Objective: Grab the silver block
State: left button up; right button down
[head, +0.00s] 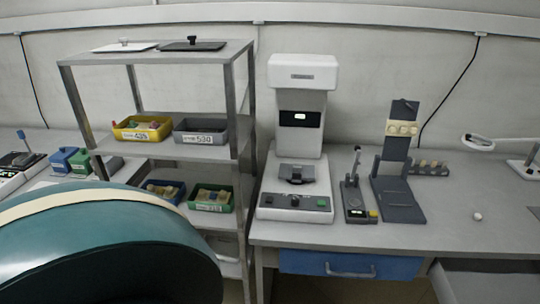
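I cannot pick out a silver block with certainty in the head view. Small blocks lie in the yellow bin (126,135) on the middle shelf and in the blue bin (178,199) and green bin (228,205) on the shelf below; they are too small to tell their metal or colour surely. The grey bin (201,138), labelled 530, stands beside the yellow one, and its inside is dark. A dark grey piece (297,173) sits on the stage of the white machine (302,72). Neither of my grippers shows.
A metal shelf rack (242,149) stands left of the grey bench (430,225). The bench holds a small device (353,196), a dark stand (398,200) and a ring lamp (478,142). A large, close teal curved shape covers the lower left. The bench front right is mostly clear.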

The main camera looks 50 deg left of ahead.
aim_at(296, 167)
jog(key=u, duration=1.4)
jog(key=i+l+z, duration=0.3)
jog(key=i+l, duration=0.3)
jog(key=l, duration=0.15)
